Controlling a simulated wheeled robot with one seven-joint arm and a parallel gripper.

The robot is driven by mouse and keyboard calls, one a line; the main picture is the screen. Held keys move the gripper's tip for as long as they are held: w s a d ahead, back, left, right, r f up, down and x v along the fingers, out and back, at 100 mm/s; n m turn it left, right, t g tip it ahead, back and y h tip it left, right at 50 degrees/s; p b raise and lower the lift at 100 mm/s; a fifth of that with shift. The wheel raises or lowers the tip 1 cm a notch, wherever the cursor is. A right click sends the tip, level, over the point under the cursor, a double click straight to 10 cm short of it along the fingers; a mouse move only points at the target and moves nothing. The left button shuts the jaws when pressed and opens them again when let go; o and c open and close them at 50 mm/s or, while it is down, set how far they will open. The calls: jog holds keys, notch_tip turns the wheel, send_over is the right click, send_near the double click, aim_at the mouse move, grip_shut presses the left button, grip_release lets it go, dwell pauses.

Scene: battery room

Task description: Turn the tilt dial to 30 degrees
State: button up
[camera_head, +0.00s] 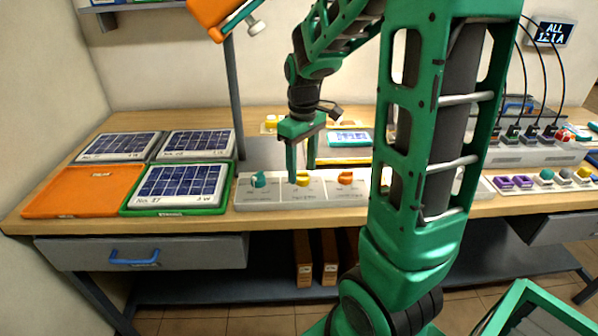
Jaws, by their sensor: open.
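A pale control panel (325,197) lies along the bench front. It carries a teal dial (259,180), a yellow dial (302,179) and an orange dial (346,178). The labels are too small to read, so I cannot tell which is the tilt dial or its angle. My gripper (301,172) points down, open, with its fingers to either side of the yellow dial, the left one in front of the panel's back edge. I cannot tell whether they touch it. My arm hides the panel's right part.
Solar panels, one in a green tray (176,210), and an orange tray (83,191) lie left. A grey post (233,95) rises behind, with an orange-edged object (213,17) at its top. Dark cables and coloured knobs stand right. A green-framed box (535,310) is at lower right.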

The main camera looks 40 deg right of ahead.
jog(key=shift+f, duration=0.8)
jog(key=shift+c, duration=0.4)
jog(key=c, duration=1)
jog(key=shift+o, duration=0.2)
